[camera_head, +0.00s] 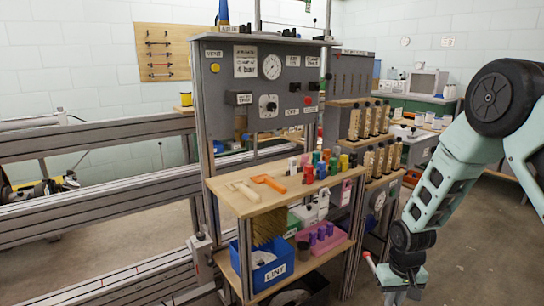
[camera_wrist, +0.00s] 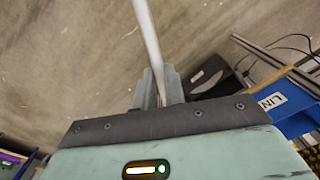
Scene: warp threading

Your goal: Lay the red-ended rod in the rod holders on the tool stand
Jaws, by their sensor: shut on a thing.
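The rod (camera_head: 374,267) shows in the head view as a short pale bar with a red tip, reaching up and left from my gripper (camera_head: 390,283) at the bottom right. In the wrist view the pale grey rod (camera_wrist: 148,35) runs from the top edge down between the fingers of my gripper (camera_wrist: 158,88), which is shut on it. No red end shows there. The tool stand (camera_head: 232,203) is in the middle of the head view, with my gripper to the right of it and lower than its upper shelf. I cannot make out the rod holders for certain.
The stand's upper shelf carries a pale wooden tool (camera_head: 243,190), an orange tool (camera_head: 270,183) and several coloured spools (camera_head: 322,165). A blue LINT bin (camera_head: 268,272) sits on the lower shelf. Metal rails (camera_head: 95,200) lie left. Bare floor (camera_head: 460,240) is open at the right.

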